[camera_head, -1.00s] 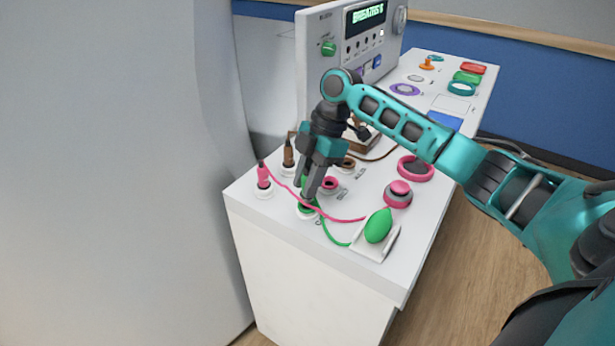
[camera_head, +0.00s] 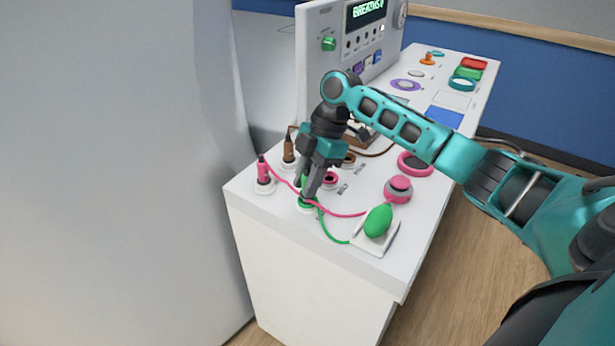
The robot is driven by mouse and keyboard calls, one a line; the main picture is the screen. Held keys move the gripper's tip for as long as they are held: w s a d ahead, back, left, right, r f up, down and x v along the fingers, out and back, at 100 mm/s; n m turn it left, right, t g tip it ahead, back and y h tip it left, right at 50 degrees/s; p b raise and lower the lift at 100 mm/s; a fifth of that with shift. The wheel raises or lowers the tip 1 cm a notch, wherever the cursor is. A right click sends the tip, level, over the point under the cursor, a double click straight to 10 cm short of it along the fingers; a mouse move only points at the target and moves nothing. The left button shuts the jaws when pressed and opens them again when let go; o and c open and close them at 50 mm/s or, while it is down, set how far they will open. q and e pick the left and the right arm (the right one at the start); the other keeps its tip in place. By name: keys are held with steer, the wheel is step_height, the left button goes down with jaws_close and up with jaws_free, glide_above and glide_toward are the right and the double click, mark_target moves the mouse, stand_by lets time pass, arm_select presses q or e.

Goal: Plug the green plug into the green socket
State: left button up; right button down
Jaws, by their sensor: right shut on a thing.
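My right gripper (camera_head: 308,188) points down at the front of the white table and is shut on the green plug (camera_head: 304,182), which is mostly hidden between the fingers. The green socket (camera_head: 306,205) is a green ring on a white base directly under the fingertips. The plug is at or just above the socket; the fingers hide whether it is inside. A green cable (camera_head: 327,232) runs from there to the green bulb (camera_head: 378,221) on a white holder. My left gripper is not in view.
A pink plug (camera_head: 263,171) and a brown plug (camera_head: 288,149) stand in sockets left of the gripper. A pink socket (camera_head: 330,179) is close on its right. A pink cable (camera_head: 335,213) crosses near the gripper. A grey console (camera_head: 328,65) stands behind. A large grey cylinder-like body fills the left.

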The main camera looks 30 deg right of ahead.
steer(key=shift+f, duration=0.65)
steer(key=c, duration=0.8)
jaws_free()
steer(key=v, duration=1.3)
steer(key=shift+p, duration=0.3)
steer(key=shift+f, duration=0.1)
